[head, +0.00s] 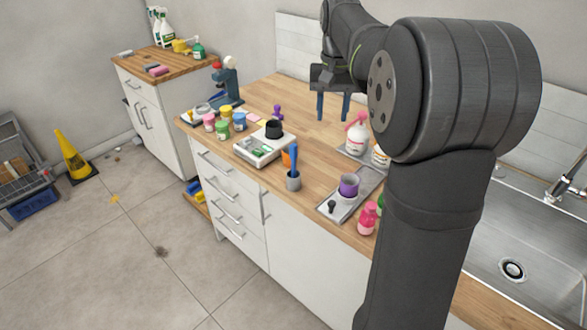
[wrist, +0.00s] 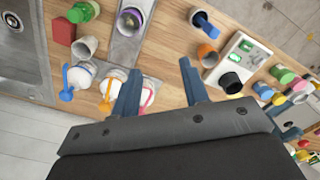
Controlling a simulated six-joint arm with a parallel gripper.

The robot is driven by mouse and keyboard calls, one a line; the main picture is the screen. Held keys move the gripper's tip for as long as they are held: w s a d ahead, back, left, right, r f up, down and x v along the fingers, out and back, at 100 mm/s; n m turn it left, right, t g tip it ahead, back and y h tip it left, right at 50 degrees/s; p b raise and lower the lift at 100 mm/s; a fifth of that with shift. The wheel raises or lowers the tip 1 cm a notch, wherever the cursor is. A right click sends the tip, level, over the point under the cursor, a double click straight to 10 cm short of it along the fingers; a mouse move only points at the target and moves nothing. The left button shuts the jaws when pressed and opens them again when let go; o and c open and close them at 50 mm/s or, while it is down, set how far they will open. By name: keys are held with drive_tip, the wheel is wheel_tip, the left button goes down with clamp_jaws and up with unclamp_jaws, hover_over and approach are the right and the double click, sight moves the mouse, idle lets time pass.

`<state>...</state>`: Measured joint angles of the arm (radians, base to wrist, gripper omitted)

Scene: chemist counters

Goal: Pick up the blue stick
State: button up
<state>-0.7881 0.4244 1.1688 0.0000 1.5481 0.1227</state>
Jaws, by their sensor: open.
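The blue stick (head: 294,158) stands upright in a small grey cup (head: 293,183) near the front edge of the wooden counter. In the wrist view the blue stick (wrist: 206,24) shows near the top, poking out of the grey cup (wrist: 196,17). My gripper (head: 332,107) is open and empty above the back of the counter, behind and to the right of the stick. In the wrist view its two blue-grey fingers (wrist: 160,72) are spread with nothing between them.
A scale (head: 262,150) with a black cup stands left of the stick, an orange item (head: 286,160) close behind it. A metal tray (head: 330,209) with a purple-topped cup (head: 348,187) is to the right. White bottles (head: 357,136) stand behind that. Colored jars (head: 223,128) are farther left.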

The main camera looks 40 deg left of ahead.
drive_tip(key=s+a+r+n, duration=0.45)
drive_tip(key=a+n, duration=0.35)
drive_tip(key=n, duration=0.2)
approach(293, 145)
drive_tip(key=f, duration=0.7)
drive_tip(key=shift+w+a, duration=0.1)
drive_tip(key=shift+a, duration=0.1)
drive_tip(key=shift+d+f, duration=0.2)
drive_tip(key=shift+f, duration=2.4)
clamp_jaws()
